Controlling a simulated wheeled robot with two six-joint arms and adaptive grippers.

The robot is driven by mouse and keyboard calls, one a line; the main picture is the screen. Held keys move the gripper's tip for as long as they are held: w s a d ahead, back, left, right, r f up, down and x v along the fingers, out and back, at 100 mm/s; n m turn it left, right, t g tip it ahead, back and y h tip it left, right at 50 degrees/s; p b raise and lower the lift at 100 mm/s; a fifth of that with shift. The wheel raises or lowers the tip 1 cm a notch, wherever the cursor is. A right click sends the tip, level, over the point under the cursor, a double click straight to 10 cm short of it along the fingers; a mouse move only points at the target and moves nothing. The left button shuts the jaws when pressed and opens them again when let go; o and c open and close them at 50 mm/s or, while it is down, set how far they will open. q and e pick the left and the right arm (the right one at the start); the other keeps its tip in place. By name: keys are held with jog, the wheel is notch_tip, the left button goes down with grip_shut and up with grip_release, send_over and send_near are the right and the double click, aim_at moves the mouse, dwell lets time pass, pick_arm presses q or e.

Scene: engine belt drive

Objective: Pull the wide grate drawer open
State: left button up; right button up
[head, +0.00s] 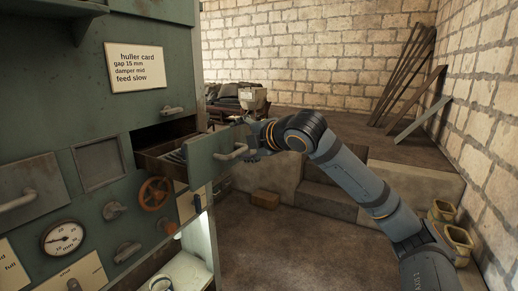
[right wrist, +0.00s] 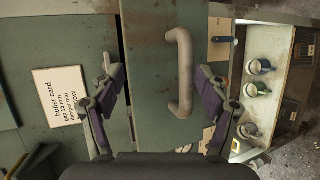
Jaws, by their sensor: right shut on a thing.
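A green drawer (head: 205,158) stands out of the machine's front, with its dark interior and some slats showing. Its front carries a pale bar handle (head: 232,153), which also shows in the right wrist view (right wrist: 182,70). My right gripper (head: 250,140) is at the right end of the drawer front. My left gripper is not in view.
The machine (head: 100,125) has a huller card (head: 135,66), an orange handwheel (head: 155,193), a gauge (head: 62,238) and another handled panel (head: 30,190). Stone steps (head: 330,205) and leaning planks (head: 405,70) are at the right.

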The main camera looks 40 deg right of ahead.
jog(key=shift+t, duration=0.3)
jog(key=s+r, duration=0.1)
jog(key=s+b, duration=0.1)
jog(key=s+a+r, duration=0.1)
jog(key=s, duration=0.1)
jog(key=shift+r, duration=0.35)
jog(key=shift+c, duration=1.2)
pick_arm(q)
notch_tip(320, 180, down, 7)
jog(key=b, duration=0.5)
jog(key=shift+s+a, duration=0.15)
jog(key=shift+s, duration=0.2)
pick_arm(e)
jog(key=v, duration=0.5)
jog(key=shift+s+f, duration=0.35)
jog(key=shift+s, duration=0.05)
jog(key=shift+s+a, duration=0.1)
jog(key=shift+a, duration=0.05)
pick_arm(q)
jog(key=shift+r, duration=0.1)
